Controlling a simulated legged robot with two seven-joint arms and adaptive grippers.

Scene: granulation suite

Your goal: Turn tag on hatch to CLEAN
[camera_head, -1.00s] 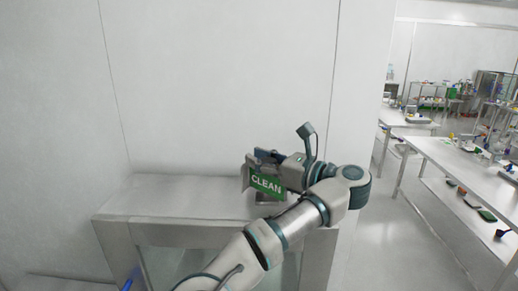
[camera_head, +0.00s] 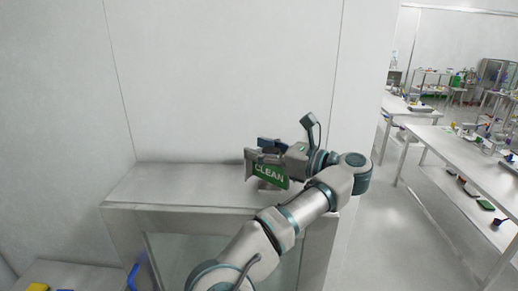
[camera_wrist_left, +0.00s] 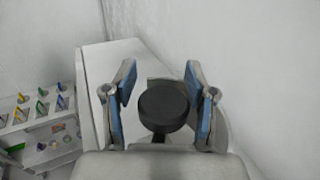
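The green tag (camera_head: 271,174) reads CLEAN and faces the head camera, tilted, above the front right of the hatch's metal top (camera_head: 180,188). My left gripper (camera_head: 262,150) is at the tag's upper edge, and a grey finger part covers a little of the tag's left side. In the left wrist view its two blue-padded fingers (camera_wrist_left: 160,88) are apart. A black round knob (camera_wrist_left: 163,105) sits between them, with a gap on its left; I cannot tell whether the right pad touches it. The tag's face is not seen in the wrist view. My right gripper is not in view.
A plain white wall rises close behind the hatch. A blue handle (camera_head: 132,277) is at the hatch's lower left. Long benches with lab items (camera_head: 455,150) stand to the right beyond a clear floor. A shelf with several coloured items (camera_wrist_left: 40,115) shows in the wrist view.

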